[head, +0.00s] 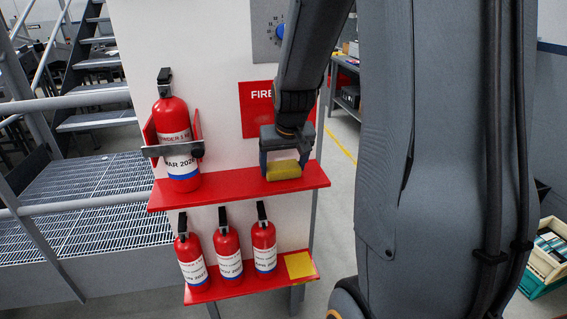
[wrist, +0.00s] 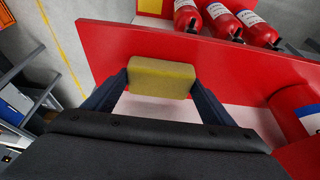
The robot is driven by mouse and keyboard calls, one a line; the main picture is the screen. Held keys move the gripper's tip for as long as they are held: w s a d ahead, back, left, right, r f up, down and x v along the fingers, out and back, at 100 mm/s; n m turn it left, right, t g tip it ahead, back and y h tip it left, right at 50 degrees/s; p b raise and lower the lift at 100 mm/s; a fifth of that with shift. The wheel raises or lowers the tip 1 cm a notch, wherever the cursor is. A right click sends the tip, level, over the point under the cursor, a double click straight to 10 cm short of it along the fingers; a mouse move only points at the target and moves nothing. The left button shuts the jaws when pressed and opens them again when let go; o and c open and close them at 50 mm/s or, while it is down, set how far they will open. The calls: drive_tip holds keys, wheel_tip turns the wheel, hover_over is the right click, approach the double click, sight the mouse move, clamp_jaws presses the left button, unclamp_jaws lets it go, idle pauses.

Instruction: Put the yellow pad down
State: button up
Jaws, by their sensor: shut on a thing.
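The yellow pad (head: 283,170) is a small yellow block held between the fingertips of my gripper (head: 284,160). My gripper is shut on it, over the right part of the upper red shelf (head: 232,186). In the wrist view the pad (wrist: 161,77) sits between the two dark fingers of the gripper (wrist: 161,84), with the red shelf (wrist: 110,45) behind it. I cannot tell whether the pad touches the shelf.
A large fire extinguisher (head: 174,130) stands in a bracket on the upper shelf's left. Three smaller extinguishers (head: 228,250) stand on the lower red shelf (head: 235,287), with a yellow square (head: 299,265) at its right end. A railing (head: 65,103) and stairs lie left.

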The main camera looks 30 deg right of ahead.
drive_tip(key=o, duration=0.9)
drive_tip(key=shift+f+b, duration=0.2)
drive_tip(key=shift+b, duration=0.25)
drive_tip(key=b+v, duration=0.2)
drive_tip(key=v, duration=0.5)
drive_tip(key=s+a+f+n+g, duration=0.1)
drive_tip(key=s+a+f, duration=0.3)
drive_tip(key=s+a+f+n+g, duration=0.1)
drive_tip(key=s+a+f, duration=0.3)
drive_tip(key=a, duration=0.1)
drive_tip(key=s+a+f+n+y, duration=0.1)
drive_tip(key=s+a+f, duration=0.3)
drive_tip(key=a, duration=0.1)
drive_tip(key=shift+s+g, duration=0.3)
drive_tip(key=shift+g, duration=0.1)
